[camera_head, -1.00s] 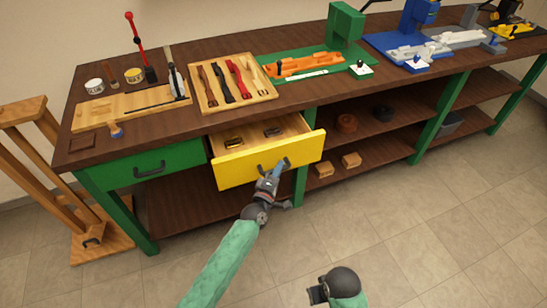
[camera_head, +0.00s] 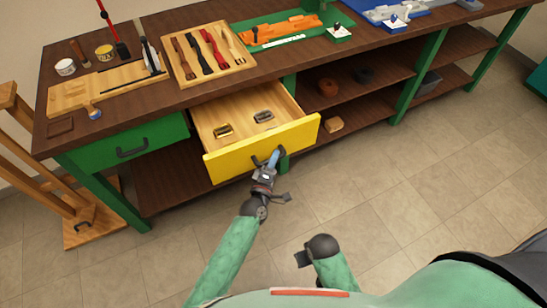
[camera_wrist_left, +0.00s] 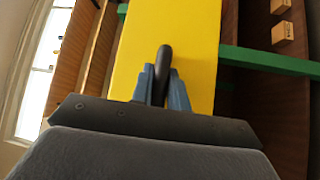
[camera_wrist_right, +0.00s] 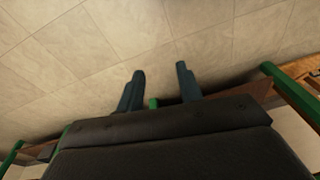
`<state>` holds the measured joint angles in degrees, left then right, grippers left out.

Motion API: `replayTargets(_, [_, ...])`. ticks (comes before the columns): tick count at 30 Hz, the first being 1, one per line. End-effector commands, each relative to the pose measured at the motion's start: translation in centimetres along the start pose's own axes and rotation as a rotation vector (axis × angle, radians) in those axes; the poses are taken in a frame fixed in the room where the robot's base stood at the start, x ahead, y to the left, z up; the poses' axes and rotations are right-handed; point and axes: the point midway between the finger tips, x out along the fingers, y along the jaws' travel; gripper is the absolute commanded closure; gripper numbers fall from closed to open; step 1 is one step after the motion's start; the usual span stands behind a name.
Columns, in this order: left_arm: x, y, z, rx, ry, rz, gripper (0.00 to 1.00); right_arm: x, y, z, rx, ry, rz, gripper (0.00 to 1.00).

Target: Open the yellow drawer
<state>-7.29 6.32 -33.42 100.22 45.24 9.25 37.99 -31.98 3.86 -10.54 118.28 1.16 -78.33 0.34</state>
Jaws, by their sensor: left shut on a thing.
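The yellow drawer (camera_head: 232,162) is pulled well out from the wooden bench, and two buckles (camera_head: 223,131) (camera_head: 263,117) show on its floor. My left gripper (camera_head: 270,162) is at the middle of the drawer front. In the left wrist view its two blue fingers (camera_wrist_left: 163,88) are shut on the dark drawer handle (camera_wrist_left: 164,60), with the yellow front behind. My right gripper (camera_head: 303,258) hangs in front of the bench, away from the drawer. In the right wrist view its fingers (camera_wrist_right: 160,90) are apart with nothing between them, above the tiled floor.
A green drawer (camera_head: 130,147) with a dark handle is shut to the left. A wooden stand (camera_head: 50,190) is at the far left. The floor in front is clear.

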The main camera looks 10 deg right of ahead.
Motion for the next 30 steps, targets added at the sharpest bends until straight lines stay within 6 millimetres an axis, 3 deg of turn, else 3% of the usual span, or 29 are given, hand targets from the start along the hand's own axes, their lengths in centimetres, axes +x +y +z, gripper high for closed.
replayTargets(1, [-0.1,-0.1,0.0,0.000,0.000,-0.002,1.00,0.0,0.0,0.0,0.000,0.001,0.000,0.64])
replayTargets(2, [0.0,-0.1,0.0,0.000,0.000,-0.002,0.82,0.0,0.0,0.0,0.000,0.001,0.000,0.64])
replayTargets(5, [0.0,-0.1,0.0,0.000,0.000,-0.002,0.62,0.0,0.0,0.0,0.000,0.001,0.000,0.64])
replayTargets(14, [-0.1,-0.1,0.0,0.000,0.000,-0.001,0.62,0.0,0.0,0.0,-0.001,-0.001,0.000,0.64])
replayTargets(19, [-1.3,-0.3,0.0,0.000,0.000,-0.002,0.62,-0.2,0.0,0.3,-0.001,-0.014,0.000,0.64])
replayTargets(21, [-2.2,-0.3,0.0,0.000,0.000,-0.002,0.62,-2.3,-0.3,-0.1,0.002,-0.002,-0.005,0.64])
replayTargets(30, [-6.3,-0.3,0.0,0.000,0.000,-0.003,0.62,-7.2,-0.7,-0.5,0.002,0.006,-0.010,0.64])
